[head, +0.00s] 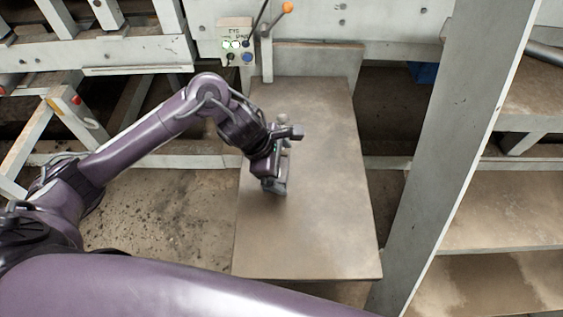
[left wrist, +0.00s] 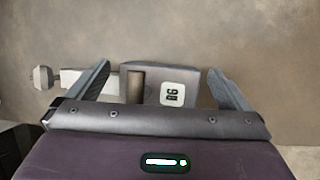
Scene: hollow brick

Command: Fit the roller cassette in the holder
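A grey block with a white, dark-marked label (left wrist: 176,95) and a brownish cylinder at its left end looks like the roller cassette. A pale bar with a faceted knob (left wrist: 42,77) reaches left from it; I cannot tell whether they are one piece. My left gripper (left wrist: 157,78) is open over the block, one finger on each side, with small gaps showing. In the head view my left gripper (head: 280,160) is low over the table, largely hiding the block. The knob end (head: 284,119) shows beyond it. I cannot make out a separate holder. My right gripper is not in view.
The brown table (head: 325,235) is bare around the gripper. A control box with buttons (head: 236,42) and an orange-knobbed lever (head: 287,8) stand behind it. A pale upright post (head: 455,140) and shelves (head: 510,205) are at right. White metal frames stand at left.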

